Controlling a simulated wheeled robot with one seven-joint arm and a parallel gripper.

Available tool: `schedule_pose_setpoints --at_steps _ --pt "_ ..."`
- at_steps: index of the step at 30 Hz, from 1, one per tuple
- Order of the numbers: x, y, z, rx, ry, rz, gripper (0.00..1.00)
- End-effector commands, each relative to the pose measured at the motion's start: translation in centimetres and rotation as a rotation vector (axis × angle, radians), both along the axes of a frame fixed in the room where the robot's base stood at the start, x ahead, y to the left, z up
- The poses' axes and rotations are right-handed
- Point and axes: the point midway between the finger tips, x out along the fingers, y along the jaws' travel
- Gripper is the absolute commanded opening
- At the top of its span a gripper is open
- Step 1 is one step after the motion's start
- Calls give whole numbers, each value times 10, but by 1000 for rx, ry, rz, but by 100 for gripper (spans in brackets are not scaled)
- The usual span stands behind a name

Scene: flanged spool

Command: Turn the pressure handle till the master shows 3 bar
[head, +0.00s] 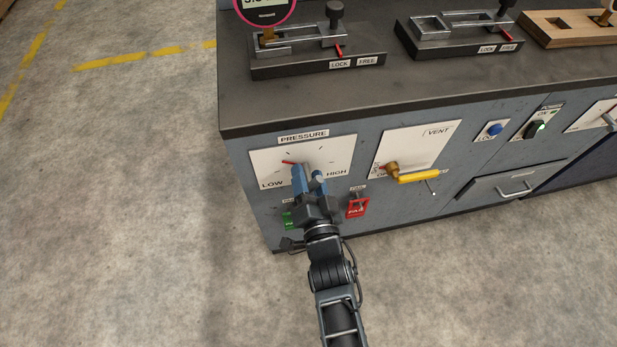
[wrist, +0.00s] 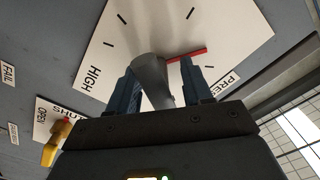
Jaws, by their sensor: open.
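The pressure panel (head: 338,158) is a white plate with tick marks, LOW at left and HIGH at right, on the cabinet front. Its grey pressure handle (wrist: 152,78) stands between my fingers in the wrist view, with a red pointer (wrist: 187,54) at its base. In the head view the red pointer (head: 289,162) points left, toward the LOW side. My gripper (head: 309,172) is open with its blue fingers around the handle; whether they touch it I cannot tell. The master gauge (head: 292,12), with a pink rim, is cut off at the top edge, so its reading is not legible.
A yellow vent lever (head: 418,177) sticks out right of the pressure panel. Clamp fixtures (head: 318,62) stand on the bench top. The floor at left is clear.

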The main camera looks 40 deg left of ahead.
Motion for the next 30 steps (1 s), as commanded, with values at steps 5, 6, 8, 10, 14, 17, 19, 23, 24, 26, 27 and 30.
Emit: schedule_pose_setpoints --at_steps 5,6,8,10,14,17,19,23,24,26,27,30 --pt "1 1 0 -1 0 -1 50" --pt "1 1 0 -1 0 -1 50" --pt "1 1 0 -1 0 -1 49" --pt "1 1 0 -1 0 -1 42" --pt "1 1 0 -1 0 -1 30" --pt "1 1 0 -1 0 -1 20" --pt "0 1 0 -1 0 -1 13" --pt "1 0 0 -1 0 -1 1" --pt "1 0 0 -1 0 -1 0" --pt "1 0 0 -1 0 -1 0" --pt "1 0 0 -1 0 -1 0" --pt "1 0 0 -1 0 -1 0"
